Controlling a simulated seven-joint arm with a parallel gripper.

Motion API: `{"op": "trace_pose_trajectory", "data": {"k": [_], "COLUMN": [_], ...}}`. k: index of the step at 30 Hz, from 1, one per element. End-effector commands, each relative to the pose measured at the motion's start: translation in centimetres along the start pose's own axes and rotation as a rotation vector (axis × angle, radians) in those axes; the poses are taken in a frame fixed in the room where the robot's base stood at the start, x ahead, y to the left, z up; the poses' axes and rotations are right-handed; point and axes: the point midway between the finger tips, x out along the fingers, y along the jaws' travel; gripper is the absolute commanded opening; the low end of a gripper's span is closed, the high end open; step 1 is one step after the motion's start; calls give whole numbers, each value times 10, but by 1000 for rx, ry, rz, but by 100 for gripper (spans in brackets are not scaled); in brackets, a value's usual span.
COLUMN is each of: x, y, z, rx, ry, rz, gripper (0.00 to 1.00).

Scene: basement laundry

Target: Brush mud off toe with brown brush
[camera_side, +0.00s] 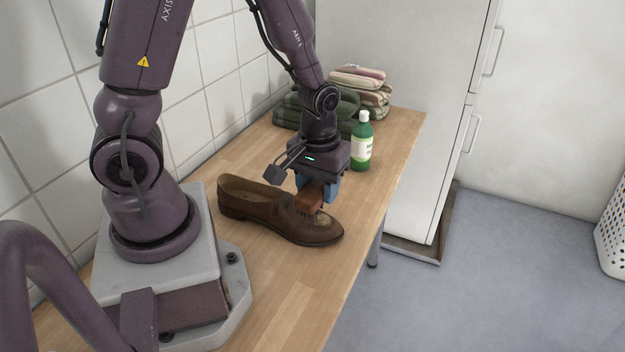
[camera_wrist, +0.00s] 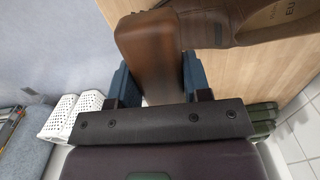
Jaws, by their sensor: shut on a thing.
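A brown leather shoe (camera_side: 262,210) lies on the wooden table, its toe toward the right front. A pale tan mud patch (camera_side: 322,217) shows on top of the toe. My gripper (camera_side: 318,189) is over the toe, its blue fingers shut on a brown brush (camera_side: 309,197). The brush is low over the toe beside the mud patch; I cannot tell whether its bristles press on the leather. In the wrist view the brush (camera_wrist: 148,50) sits between the two blue fingers, and part of the shoe (camera_wrist: 262,22) shows beyond it.
A green bottle (camera_side: 361,142) with a white label stands behind my gripper. Folded towels (camera_side: 357,82) are stacked at the back of the wooden table (camera_side: 283,308). The tiled wall borders its left side, and a white cabinet (camera_side: 412,90) stands behind. The table's front right is clear.

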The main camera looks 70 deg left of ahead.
Motion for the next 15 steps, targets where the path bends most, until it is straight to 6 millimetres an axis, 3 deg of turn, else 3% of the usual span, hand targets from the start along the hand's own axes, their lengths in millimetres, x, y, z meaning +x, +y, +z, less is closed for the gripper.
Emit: {"op": "trace_pose_trajectory", "data": {"k": [15], "x": [45], "y": [-1], "z": [1], "rx": [2], "ry": [-4], "rz": [-2], "gripper": [25]}}
